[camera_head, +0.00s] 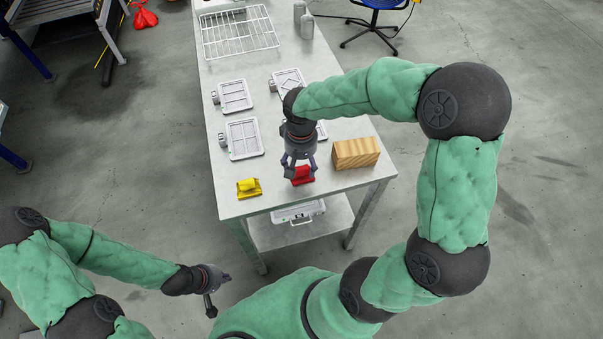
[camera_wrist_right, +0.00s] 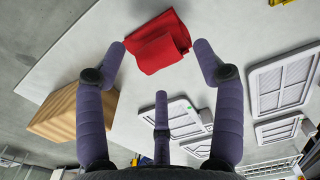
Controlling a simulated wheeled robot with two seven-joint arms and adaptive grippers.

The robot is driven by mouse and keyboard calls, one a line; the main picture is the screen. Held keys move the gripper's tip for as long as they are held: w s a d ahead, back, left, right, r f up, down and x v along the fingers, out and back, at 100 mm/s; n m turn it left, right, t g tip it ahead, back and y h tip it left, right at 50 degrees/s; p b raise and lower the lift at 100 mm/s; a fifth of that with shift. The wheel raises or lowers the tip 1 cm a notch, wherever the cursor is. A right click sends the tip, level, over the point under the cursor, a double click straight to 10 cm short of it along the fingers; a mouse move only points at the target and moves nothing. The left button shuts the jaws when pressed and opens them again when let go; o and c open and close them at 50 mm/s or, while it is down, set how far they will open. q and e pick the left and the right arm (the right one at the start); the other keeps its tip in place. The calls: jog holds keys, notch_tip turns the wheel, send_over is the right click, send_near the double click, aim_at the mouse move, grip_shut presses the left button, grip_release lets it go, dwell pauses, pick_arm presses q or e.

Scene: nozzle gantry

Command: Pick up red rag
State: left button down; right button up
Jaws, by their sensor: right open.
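The red rag (camera_head: 302,175) lies folded on the metal table near its front edge. My right gripper (camera_head: 299,172) is above it, partly covering it in the head view. In the right wrist view the red rag (camera_wrist_right: 158,42) lies flat beyond the spread fingers of my right gripper (camera_wrist_right: 160,65), which are open and hold nothing. My left gripper (camera_head: 217,288) is low at the left, off the table and away from the rag; its finger state is too small to tell.
A wooden block (camera_head: 356,153) stands right of the rag. A yellow rag-like item (camera_head: 249,187) lies to the left. Several grey framed panels (camera_head: 243,138) lie behind. A wire rack (camera_head: 238,32) and grey bottles (camera_head: 306,25) are at the far end. The table (camera_head: 222,185) has bare surface around the rag.

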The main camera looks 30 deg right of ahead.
aim_at(302, 169)
notch_tip(302, 169, down, 4)
jog(key=shift+r+b, duration=0.25)
jog(key=shift+b, duration=0.25)
jog(key=shift+s, duration=0.1)
jog(key=c, duration=1.3)
jog(key=shift+o, duration=0.2)
jog(key=shift+r, duration=0.1)
jog(key=shift+r, duration=0.5)
notch_tip(302, 169, up, 2)
jog(key=shift+r+p, duration=0.1)
jog(key=shift+p, duration=0.5)
jog(key=w+a+r+p, duration=0.3)
jog(key=a+r, duration=0.6)
jog(key=a, duration=0.4)
jog(key=shift+a+r+p, duration=0.3)
jog(key=shift+r+p, duration=0.1)
jog(key=shift+p, duration=0.05)
